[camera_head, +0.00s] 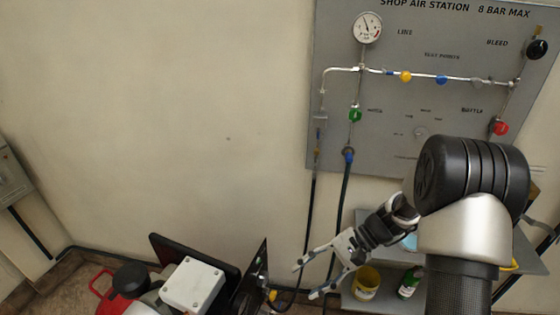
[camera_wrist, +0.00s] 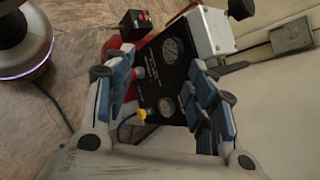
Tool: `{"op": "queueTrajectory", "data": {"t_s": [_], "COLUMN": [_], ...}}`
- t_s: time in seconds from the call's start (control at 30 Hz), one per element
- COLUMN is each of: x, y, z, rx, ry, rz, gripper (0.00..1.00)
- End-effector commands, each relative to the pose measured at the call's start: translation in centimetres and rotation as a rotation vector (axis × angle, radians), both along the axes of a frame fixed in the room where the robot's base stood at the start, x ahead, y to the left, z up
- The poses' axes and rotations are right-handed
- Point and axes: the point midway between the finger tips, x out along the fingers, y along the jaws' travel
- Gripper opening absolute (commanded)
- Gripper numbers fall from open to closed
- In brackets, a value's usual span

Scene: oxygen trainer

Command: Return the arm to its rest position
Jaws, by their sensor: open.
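My gripper (camera_head: 309,279) is open in the head view, low in the picture and left of my large black-and-silver arm joint. Its fingers point left and down, toward a cart-like unit with a dark panel. In the wrist view my gripper (camera_wrist: 170,115) shows two spread fingers with blue pads. Nothing is held between them. Behind the fingers is a black gauge panel (camera_wrist: 152,68) with two round gauges and a yellow fitting. I cannot tell the exact gap between the fingers and the panel.
A grey air-station board (camera_head: 430,55) with a gauge, coloured valves and hanging hoses is on the wall. A shelf holds a yellow bucket (camera_head: 366,283) and a green bottle (camera_head: 410,283) behind my arm. A white box (camera_head: 193,285) stands by the dark panel. The wall at left centre is bare.

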Motion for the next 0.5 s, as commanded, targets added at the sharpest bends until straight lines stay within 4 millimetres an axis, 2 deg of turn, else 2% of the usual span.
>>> {"op": "queueTrajectory", "data": {"t_s": [0.03, 0.2, 0.5], "x": [-0.6, -3.6, -9.8], "y": [0.0, -0.5, -2.1], "z": [2.2, 7.7, 14.9], "rx": [-0.046, -0.202, -0.48], "ry": [-0.047, -0.192, -0.473], "rz": [0.039, 0.164, 0.342], "gripper": [0.51, 0.51, 0.51]}}
